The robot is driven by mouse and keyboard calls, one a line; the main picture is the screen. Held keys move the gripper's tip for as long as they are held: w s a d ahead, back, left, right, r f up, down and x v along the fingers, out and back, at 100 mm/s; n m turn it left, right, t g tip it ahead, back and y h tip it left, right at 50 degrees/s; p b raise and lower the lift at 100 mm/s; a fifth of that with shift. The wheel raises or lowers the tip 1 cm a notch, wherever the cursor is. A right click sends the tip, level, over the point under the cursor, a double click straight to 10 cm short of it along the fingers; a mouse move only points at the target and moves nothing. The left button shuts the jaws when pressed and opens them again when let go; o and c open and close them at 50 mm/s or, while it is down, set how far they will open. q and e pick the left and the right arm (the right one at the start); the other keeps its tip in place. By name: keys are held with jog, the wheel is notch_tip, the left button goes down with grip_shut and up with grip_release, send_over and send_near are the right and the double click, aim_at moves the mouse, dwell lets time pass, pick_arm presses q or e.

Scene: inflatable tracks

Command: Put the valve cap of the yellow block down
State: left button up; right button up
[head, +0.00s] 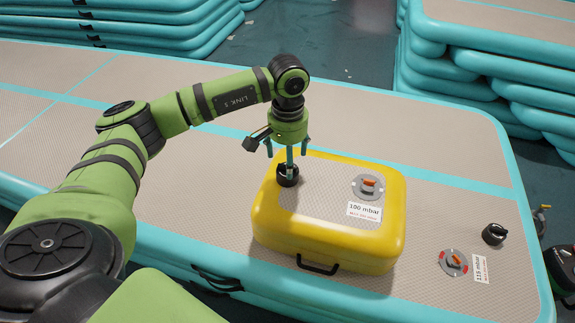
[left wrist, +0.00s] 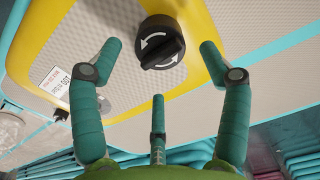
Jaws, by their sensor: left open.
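The yellow block (head: 330,245) lies on the beige and turquoise mat. A black valve cap (head: 288,176) sits on its top, near the left edge. In the left wrist view the cap (left wrist: 158,50) shows white curved arrows. The block's valve (head: 367,186), with an orange middle, lies uncovered at the right of the top. My left gripper (head: 287,153) is over the cap, pointing down. In the left wrist view its fingers (left wrist: 158,75) are spread around the cap, with gaps on both sides. My right gripper is not seen.
A second black cap (head: 494,234) lies on the mat (head: 440,110) at the right, near another uncovered valve (head: 453,262) with a 115 mbar label. Stacked tracks (head: 480,65) stand behind. The mat right of the block has free room.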

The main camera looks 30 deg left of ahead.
pick_arm(q)
notch_tip(320, 180, up, 7)
jog(key=shift+r+p, duration=0.2)
jog(key=shift+p, duration=0.15)
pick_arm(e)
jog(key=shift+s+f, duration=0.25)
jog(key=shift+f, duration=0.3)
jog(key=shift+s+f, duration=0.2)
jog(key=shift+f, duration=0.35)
